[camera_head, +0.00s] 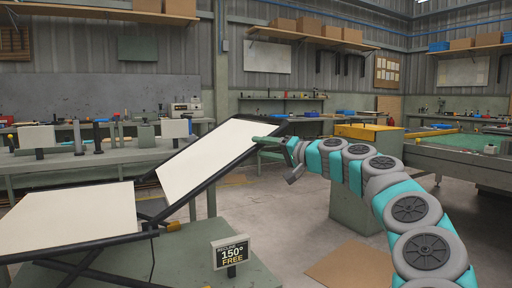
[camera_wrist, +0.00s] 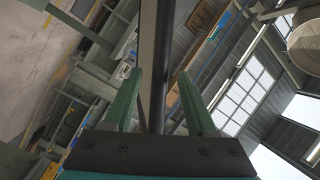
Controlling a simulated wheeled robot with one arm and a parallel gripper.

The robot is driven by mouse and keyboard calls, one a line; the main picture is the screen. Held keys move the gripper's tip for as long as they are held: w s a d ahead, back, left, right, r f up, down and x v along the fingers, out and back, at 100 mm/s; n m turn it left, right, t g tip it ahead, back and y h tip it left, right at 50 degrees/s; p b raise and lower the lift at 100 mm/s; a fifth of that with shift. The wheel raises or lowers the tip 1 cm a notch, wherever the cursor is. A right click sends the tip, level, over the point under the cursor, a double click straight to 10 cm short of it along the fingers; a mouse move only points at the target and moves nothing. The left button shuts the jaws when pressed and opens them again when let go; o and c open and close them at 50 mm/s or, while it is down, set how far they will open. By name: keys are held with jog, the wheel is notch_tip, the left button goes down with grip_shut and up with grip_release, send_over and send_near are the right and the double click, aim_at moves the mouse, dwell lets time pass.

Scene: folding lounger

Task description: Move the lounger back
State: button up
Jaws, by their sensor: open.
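The lounger has a flat cream seat (camera_head: 65,218) and a cream backrest (camera_head: 205,158) in a black frame. The backrest slopes up to the right from the hinge. My gripper (camera_head: 268,139) is at the upper right end of the backrest. In the wrist view its two green fingers (camera_wrist: 160,78) are apart, with the black frame bar (camera_wrist: 161,40) running between them. The gripper is open and not clamped on the bar. Whether a finger touches the bar cannot be told. A small sign (camera_head: 231,252) by the hinge reads "RECLINE 150° FREE".
The lounger rests on a green-grey stand (camera_head: 190,268). A workbench with tools (camera_head: 95,160) runs behind it. A yellow-topped cabinet (camera_head: 368,132) stands behind my arm, and a green-topped table (camera_head: 460,145) is at the right. Concrete floor is open between, with a brown mat (camera_head: 350,268).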

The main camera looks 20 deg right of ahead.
jog(key=shift+x, duration=1.3)
jog(key=shift+c, duration=0.2)
grip_shut()
dwell(0.4)
